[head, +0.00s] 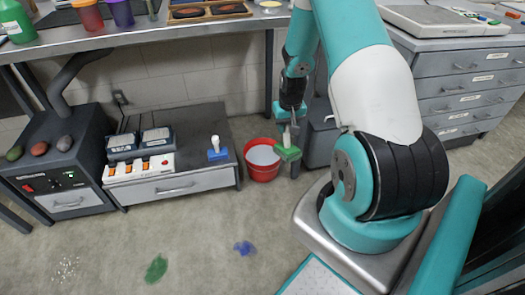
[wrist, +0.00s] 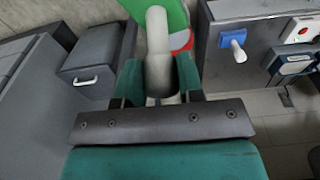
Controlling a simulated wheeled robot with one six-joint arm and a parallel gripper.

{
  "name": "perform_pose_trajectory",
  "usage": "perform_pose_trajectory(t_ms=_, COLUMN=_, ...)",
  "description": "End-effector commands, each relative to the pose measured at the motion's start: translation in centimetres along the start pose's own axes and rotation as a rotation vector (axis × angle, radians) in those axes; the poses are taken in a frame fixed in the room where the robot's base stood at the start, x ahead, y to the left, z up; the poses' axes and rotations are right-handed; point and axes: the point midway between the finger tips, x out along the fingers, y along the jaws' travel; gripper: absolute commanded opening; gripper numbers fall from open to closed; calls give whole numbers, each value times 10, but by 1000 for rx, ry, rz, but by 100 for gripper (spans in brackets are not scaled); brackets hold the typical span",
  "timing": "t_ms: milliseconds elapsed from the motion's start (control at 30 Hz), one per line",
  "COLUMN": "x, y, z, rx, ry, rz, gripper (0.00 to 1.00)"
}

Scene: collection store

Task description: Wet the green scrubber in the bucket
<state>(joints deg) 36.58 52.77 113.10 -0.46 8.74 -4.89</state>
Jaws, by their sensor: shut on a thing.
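My gripper (head: 290,127) is shut on the pale handle of the green scrubber (head: 288,153), whose green head hangs downward. In the wrist view the handle sits between the fingers (wrist: 159,78), with part of the green head (wrist: 176,14) beyond. The red bucket (head: 262,174) stands on the floor, with a pale surface inside it. In the head view the scrubber overlaps the bucket's right rim; I cannot tell the height gap. In the wrist view the scrubber hides most of the bucket (wrist: 187,43).
A blue scrubber (head: 217,153) stands on the low grey cabinet (head: 205,120) left of the bucket, beside a power strip (head: 140,168). A dark grey box (head: 320,142) is just right of the bucket. Green (head: 156,269) and blue (head: 244,248) spills and pale crumbs (head: 67,268) mark the open floor.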

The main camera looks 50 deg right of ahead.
Motion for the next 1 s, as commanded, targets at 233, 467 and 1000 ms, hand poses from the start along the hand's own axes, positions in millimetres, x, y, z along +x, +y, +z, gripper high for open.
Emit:
perform_pose_trajectory(t_ms=233, x=1, y=-1, z=0, rx=-1, ry=0, rz=0, gripper=16)
perform_pose_trajectory(t_ms=467, x=4, y=-1, z=0, rx=-2, ry=0, rz=0, gripper=16)
perform_pose_trajectory(t_ms=1000, x=50, y=-1, z=4, rx=-2, ry=0, rz=0, gripper=16)
